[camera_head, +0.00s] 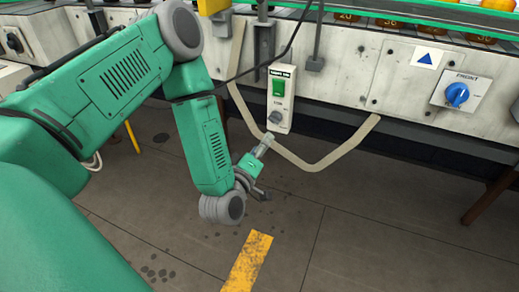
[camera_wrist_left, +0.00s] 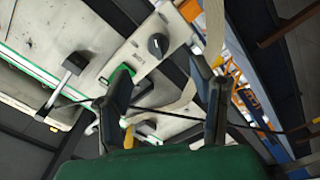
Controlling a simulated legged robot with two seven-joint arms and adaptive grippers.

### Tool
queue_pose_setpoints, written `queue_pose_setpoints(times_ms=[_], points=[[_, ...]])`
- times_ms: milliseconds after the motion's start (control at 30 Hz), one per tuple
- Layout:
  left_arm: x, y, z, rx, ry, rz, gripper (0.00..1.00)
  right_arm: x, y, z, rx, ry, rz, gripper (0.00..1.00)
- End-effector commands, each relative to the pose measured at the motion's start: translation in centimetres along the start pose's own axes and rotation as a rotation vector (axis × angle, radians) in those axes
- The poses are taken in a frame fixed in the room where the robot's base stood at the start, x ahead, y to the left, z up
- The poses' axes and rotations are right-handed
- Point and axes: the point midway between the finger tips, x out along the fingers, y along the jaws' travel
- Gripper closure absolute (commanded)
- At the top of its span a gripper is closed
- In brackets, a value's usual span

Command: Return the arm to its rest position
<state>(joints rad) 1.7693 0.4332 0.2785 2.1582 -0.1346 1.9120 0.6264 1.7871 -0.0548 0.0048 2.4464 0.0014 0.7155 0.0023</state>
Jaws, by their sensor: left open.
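My left arm (camera_head: 120,80) is green with grey joints and comes in from the left, bent downward at the elbow. My left gripper (camera_head: 266,166) is in front of the machine's lower panel, above the floor. In the left wrist view the gripper (camera_wrist_left: 166,82) shows two dark fingers spread apart with nothing between them. The machine front lies beyond the fingers. My right arm and gripper are not in view.
A switch box (camera_head: 281,98) with a green switch is on the machine front behind the gripper. A blue knob (camera_head: 457,95) is at the right. A beige strip (camera_head: 345,143) hangs below the panel. Amber items (camera_head: 497,4) show at the top edge. The floor (camera_head: 380,240) is clear.

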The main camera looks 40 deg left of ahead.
Motion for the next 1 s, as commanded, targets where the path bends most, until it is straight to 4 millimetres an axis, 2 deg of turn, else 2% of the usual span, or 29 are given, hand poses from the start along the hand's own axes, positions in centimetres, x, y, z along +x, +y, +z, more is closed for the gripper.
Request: queue_pose_setpoints(times_ms=[100, 200, 767, 867, 967, 1000], points=[[-1.3, -0.1, 0.1, 0.000, -0.003, -0.002, 0.49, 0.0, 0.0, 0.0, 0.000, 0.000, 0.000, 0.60], [-1.7, 0.0, 0.0, 0.000, -0.001, -0.001, 0.49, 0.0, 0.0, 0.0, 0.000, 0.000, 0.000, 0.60], [-1.8, 0.0, 0.2, 0.004, -0.008, -0.003, 0.49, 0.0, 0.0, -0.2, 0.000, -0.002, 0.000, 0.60], [-2.5, -0.5, 1.6, 0.053, -0.084, -0.039, 0.49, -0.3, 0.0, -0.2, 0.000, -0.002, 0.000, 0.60], [-4.6, -1.8, 5.0, 0.182, -0.274, -0.123, 0.49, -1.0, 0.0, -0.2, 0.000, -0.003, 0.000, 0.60], [-6.1, -2.6, 6.5, 0.256, -0.377, -0.167, 0.49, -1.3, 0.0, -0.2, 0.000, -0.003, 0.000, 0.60]])
